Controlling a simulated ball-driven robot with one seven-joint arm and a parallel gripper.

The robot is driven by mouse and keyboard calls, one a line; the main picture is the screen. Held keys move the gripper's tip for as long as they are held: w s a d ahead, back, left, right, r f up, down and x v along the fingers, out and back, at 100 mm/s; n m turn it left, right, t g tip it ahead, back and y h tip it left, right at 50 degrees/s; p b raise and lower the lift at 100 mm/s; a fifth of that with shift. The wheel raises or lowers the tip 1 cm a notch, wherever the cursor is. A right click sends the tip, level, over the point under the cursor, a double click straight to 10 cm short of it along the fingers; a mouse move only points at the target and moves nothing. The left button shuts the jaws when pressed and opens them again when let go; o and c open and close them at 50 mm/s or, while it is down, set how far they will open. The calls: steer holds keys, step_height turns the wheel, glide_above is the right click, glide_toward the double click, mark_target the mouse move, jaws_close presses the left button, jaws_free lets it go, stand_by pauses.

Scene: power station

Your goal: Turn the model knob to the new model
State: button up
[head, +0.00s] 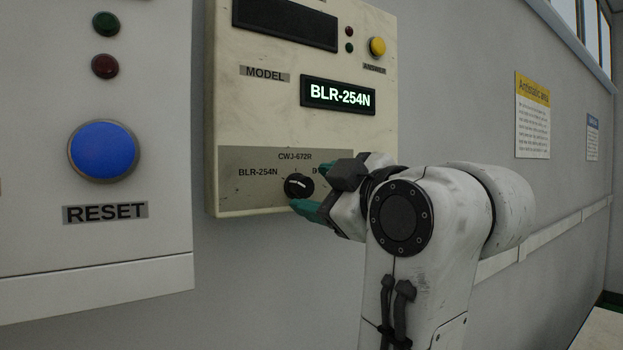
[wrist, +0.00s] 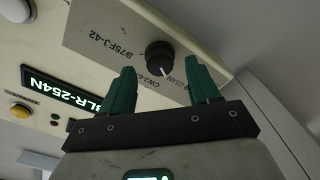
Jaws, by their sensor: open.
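The black round model knob (head: 298,186) sits low on the beige panel, on a grey plate (head: 240,190). The knob's white mark points toward BLR-254N. The model display (head: 338,96) reads BLR-254N. My gripper (head: 312,188) is open, its green fingers directed at the panel. In the wrist view the knob (wrist: 160,55) lies between and slightly beyond the fingertips (wrist: 164,72); contact is not visible.
A blue RESET button (head: 104,151) is on the left cabinet (head: 100,260). A yellow ANSWER button (head: 377,46) and two small lamps are on the upper right of the panel. Wall signs (head: 532,115) hang to the right. Bare wall lies below the panel.

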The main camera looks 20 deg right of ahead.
mark_target(301, 187)
steer(key=shift+x, duration=1.2)
steer(key=shift+c, duration=0.3)
steer(key=c, duration=1)
steer(key=shift+m, duration=0.4)
steer(key=m, duration=0.5)
steer(key=shift+m, duration=0.3)
steer(key=m, duration=0.5)
steer(key=shift+m, duration=0.3)
